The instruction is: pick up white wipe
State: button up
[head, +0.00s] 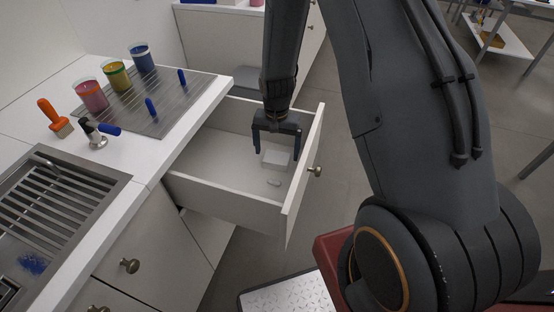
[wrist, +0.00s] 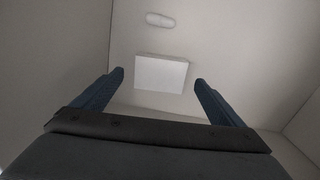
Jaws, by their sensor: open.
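The white wipe looks to be the flat white block (head: 276,158) inside the open drawer (head: 214,170); it also shows in the wrist view (wrist: 161,73), lying on the drawer floor. A smaller pale oblong piece (head: 274,183) lies near it and shows in the wrist view too (wrist: 159,20). My gripper (head: 276,150) is open and empty, pointing down into the drawer above the white block. In the wrist view my two blue fingers (wrist: 160,80) stand on either side of the block, apart from it. The exact height gap cannot be told.
The drawer's front panel (head: 303,175) and side walls surround my gripper closely.

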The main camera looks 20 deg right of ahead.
aim_at(277, 160)
jog(key=shift+f, duration=1.4)
jog(key=c, duration=1.1)
jog(key=shift+c, duration=0.2)
jog(key=shift+r, duration=0.15)
